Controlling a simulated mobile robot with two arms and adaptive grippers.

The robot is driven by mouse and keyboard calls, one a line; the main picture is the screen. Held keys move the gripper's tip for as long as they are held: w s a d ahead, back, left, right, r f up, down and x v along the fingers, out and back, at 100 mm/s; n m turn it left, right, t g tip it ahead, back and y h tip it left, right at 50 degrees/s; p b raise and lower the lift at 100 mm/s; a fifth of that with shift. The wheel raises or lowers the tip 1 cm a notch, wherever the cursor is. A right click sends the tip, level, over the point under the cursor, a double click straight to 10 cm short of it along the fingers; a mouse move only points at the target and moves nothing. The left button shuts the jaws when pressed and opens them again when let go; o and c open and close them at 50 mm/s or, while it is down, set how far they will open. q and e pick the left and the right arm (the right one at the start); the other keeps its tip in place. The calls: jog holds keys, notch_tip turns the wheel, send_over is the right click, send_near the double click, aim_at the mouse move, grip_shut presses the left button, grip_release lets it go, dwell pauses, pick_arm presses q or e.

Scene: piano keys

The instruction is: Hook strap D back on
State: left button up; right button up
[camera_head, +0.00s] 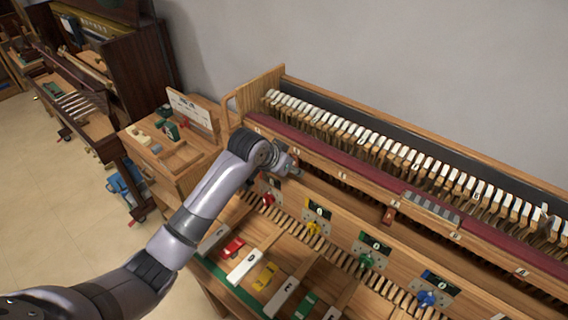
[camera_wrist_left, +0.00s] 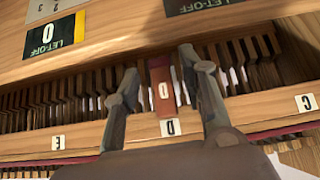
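The red strap tag lettered D (camera_wrist_left: 162,90) shows in the left wrist view, in front of a row of slim wooden parts. Just below it in that view, a white label D (camera_wrist_left: 171,127) sits on the wooden rail (camera_wrist_left: 95,137). My left gripper (camera_wrist_left: 160,66) is open, one finger on each side of the tag, with narrow gaps on both sides. In the head view my left gripper (camera_head: 291,168) reaches in under the maroon-topped rail, near its left end. The strap's ends and any hook are hidden or too small to make out. My right gripper is not in view.
Colored knobs, red (camera_head: 268,199), yellow (camera_head: 313,228), green (camera_head: 366,261) and blue (camera_head: 427,298), stand in front of the rail. A row of white-topped hammers (camera_head: 400,155) runs behind it. A brown-red piece (camera_head: 388,215) hangs further right. A wooden side cabinet (camera_head: 168,165) stands left.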

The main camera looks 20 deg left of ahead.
pick_arm(q)
jog(key=v, duration=1.1)
jog(key=shift+r, duration=0.25)
jog(key=shift+s, duration=0.15)
